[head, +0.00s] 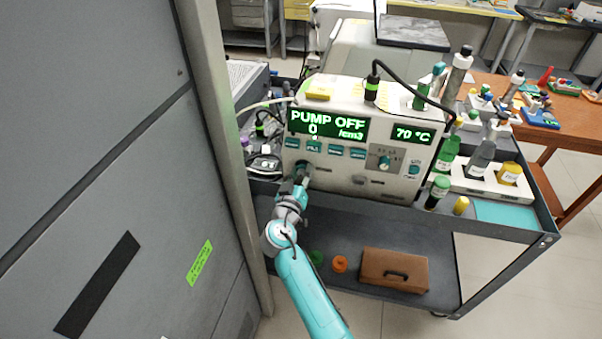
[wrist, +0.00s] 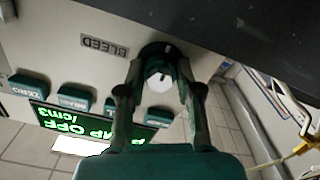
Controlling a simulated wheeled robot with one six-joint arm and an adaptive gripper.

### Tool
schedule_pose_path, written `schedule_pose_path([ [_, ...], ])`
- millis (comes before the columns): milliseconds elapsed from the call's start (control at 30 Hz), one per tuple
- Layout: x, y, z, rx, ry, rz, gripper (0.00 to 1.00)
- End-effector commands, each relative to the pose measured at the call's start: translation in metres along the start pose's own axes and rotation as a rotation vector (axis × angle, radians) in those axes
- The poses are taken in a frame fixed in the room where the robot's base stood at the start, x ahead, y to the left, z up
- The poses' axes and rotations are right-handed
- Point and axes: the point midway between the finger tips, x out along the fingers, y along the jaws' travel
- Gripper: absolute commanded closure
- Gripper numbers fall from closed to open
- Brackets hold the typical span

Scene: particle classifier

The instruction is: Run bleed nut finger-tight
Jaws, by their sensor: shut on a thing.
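The bleed nut (wrist: 156,50) is a dark round piece on the panel face, beside the BLEED label (wrist: 105,46), in the wrist view, which shows the panel upside down. My gripper (wrist: 160,66) has its two fingers around the nut, one on each side, and is shut on it. A pale, roundish surface shows between the fingers. In the head view my gripper (head: 302,174) is at the lower left of the white pump unit (head: 335,185), and it mostly hides the nut. How far the nut is threaded cannot be seen.
The green display (head: 330,125) reads PUMP OFF. The unit stands on a dark cart (head: 445,225) with bottles at its right. A brown case (head: 395,270) and an orange ring (head: 340,263) lie on the lower shelf. A grey cabinet (head: 120,180) stands close on the left.

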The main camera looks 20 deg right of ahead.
Motion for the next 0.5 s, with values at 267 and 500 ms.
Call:
schedule_pose_path([
  [267,-0.0029,-0.0024,0.0055,0.004,-0.008,-0.004,1.0],
  [500,-0.0022,-0.0022,0.0043,0.004,-0.006,-0.004,0.48],
])
